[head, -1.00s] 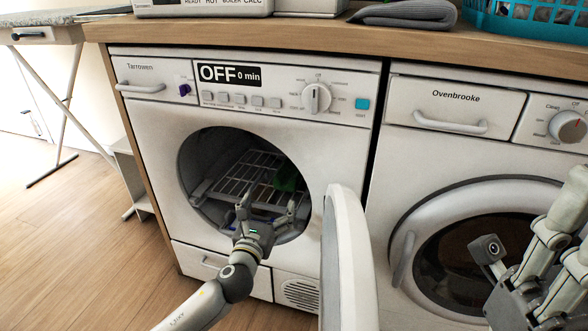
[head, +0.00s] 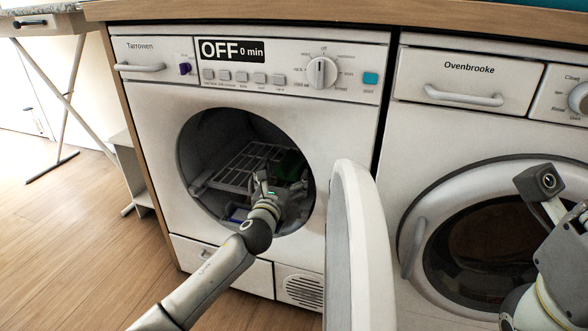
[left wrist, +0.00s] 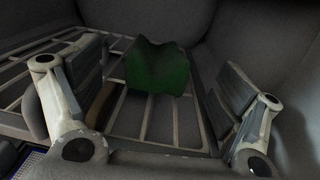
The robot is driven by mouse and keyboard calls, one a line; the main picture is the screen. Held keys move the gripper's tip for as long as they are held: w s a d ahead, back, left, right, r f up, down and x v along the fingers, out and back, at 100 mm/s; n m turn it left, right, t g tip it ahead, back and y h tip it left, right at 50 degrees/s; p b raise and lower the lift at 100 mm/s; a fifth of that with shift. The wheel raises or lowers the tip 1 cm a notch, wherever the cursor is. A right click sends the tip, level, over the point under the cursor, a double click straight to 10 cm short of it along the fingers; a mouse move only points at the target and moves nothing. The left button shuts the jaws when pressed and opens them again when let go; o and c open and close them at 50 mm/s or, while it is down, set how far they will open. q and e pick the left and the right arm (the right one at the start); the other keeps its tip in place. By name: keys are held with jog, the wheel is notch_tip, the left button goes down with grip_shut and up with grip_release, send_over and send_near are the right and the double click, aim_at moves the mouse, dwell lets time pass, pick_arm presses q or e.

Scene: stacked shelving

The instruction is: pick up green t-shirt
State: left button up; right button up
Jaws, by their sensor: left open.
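The green t-shirt (left wrist: 158,68) lies folded on a white wire rack (left wrist: 182,122) inside the drum of the Tarrowen machine. In the head view the green t-shirt (head: 291,165) shows at the right of the drum, partly hidden behind my gripper. My left gripper (head: 282,184) reaches through the open round doorway. In the left wrist view its fingers (left wrist: 158,95) are spread wide, with the t-shirt ahead and between them, and nothing is held. My right arm shows at the right edge of the head view, its fingers out of frame.
The machine's open door (head: 358,250) stands out to the right of the doorway. A blue item (head: 238,214) lies low in the drum. The Ovenbrooke machine (head: 470,68) beside it has its door shut. Wooden floor (head: 70,240) is clear at left.

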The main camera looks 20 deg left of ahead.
aim_at(294, 162)
pick_arm(q)
jog(key=shift+w+b, duration=0.4)
jog(key=shift+w, duration=0.75)
jog(key=c, duration=1.2)
